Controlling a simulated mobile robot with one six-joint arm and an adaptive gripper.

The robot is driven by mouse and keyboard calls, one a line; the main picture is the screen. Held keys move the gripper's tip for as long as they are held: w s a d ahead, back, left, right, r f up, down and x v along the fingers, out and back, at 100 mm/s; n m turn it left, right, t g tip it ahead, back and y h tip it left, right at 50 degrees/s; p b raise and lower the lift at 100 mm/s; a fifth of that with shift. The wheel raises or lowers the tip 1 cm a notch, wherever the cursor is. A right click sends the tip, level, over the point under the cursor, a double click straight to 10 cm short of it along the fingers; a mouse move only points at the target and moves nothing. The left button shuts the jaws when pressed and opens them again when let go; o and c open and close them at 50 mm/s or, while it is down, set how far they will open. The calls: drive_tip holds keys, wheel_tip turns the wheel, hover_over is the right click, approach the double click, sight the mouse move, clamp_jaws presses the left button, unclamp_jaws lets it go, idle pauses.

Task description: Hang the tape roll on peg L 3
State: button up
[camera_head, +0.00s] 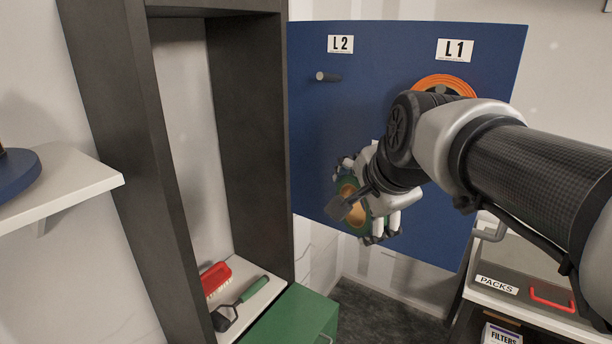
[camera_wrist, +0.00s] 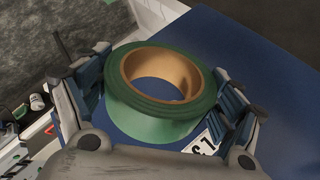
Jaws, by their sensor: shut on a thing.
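The green tape roll (camera_wrist: 152,125) with a tan core sits between the two fingers of my gripper (camera_wrist: 163,95), which is shut on it. In the head view the roll (camera_head: 348,188) shows in part behind my gripper (camera_head: 365,205), in front of the lower part of the blue peg board (camera_head: 310,150). Peg L 3 itself is hidden. I cannot tell whether the roll touches the board or a peg.
Peg L 2 (camera_head: 328,77) is bare. An orange ring (camera_head: 444,82) is at L 1, partly behind my arm. A dark cabinet (camera_head: 250,140) stands left of the board, with a red brush (camera_head: 215,277) inside. A grey drawer unit (camera_head: 510,300) stands lower right.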

drive_tip(key=shift+w+d, duration=0.65)
drive_tip(key=shift+w, duration=0.2)
drive_tip(key=shift+w+d, duration=0.6)
drive_tip(key=shift+w, duration=0.25)
drive_tip(key=shift+w+d+f, duration=0.15)
drive_tip(key=shift+f, duration=0.2)
drive_tip(key=shift+d+f, duration=0.1)
drive_tip(key=shift+f, duration=0.25)
drive_tip(key=o, duration=0.7)
drive_tip(key=shift+o, duration=1.3)
drive_tip(key=shift+w, duration=0.3)
drive_tip(key=shift+r, duration=0.1)
